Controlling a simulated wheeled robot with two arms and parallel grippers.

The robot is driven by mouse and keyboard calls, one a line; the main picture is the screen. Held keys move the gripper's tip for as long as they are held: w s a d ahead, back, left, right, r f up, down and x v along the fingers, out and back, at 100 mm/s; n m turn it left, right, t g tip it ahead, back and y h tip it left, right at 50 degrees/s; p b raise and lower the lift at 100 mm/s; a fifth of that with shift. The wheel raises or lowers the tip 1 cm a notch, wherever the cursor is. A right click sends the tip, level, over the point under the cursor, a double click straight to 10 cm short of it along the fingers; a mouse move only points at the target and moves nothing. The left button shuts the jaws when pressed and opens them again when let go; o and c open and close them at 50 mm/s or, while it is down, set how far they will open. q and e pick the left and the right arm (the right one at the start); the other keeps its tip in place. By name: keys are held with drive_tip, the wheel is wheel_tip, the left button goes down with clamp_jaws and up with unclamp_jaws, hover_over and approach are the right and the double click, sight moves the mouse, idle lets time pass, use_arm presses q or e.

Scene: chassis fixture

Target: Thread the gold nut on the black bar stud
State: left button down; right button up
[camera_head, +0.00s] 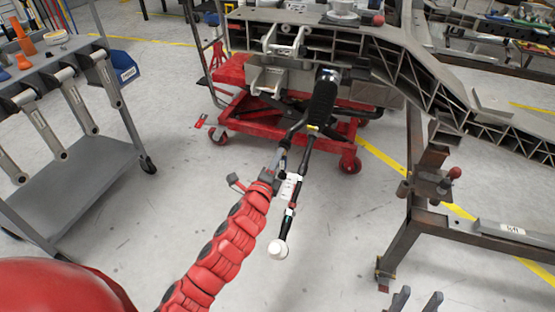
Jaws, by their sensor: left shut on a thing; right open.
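My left gripper (276,178), at the end of the red ribbed arm, is shut at a slim black bar (304,160). The bar slants down from a black ribbed cylinder (324,98) at the chassis to a round white end (278,250). A white piece (290,188) sits along the bar beside the gripper. The exact grip contact is too small to see clearly. My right gripper (416,304) shows only as two dark, separated fingers at the bottom edge, open and empty. I cannot make out the gold nut or the stud's thread.
The grey chassis frame (385,50) spans the top right. A red lift cart (240,105) stands beneath it. A brown steel stand (425,165) is at right. A grey trolley (95,182) with hanging metal arms stands at left. Open floor lies in the lower middle.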

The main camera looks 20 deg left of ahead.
use_arm(q)
drive_tip(key=shift+f, duration=0.15)
drive_tip(key=m, duration=0.3)
drive_tip(key=shift+m+b, duration=0.3)
drive_tip(key=c, duration=0.7)
unclamp_jaws()
drive_tip(key=shift+s, duration=0.15)
drive_tip(key=shift+s, duration=0.9)
drive_tip(key=shift+r, duration=0.2)
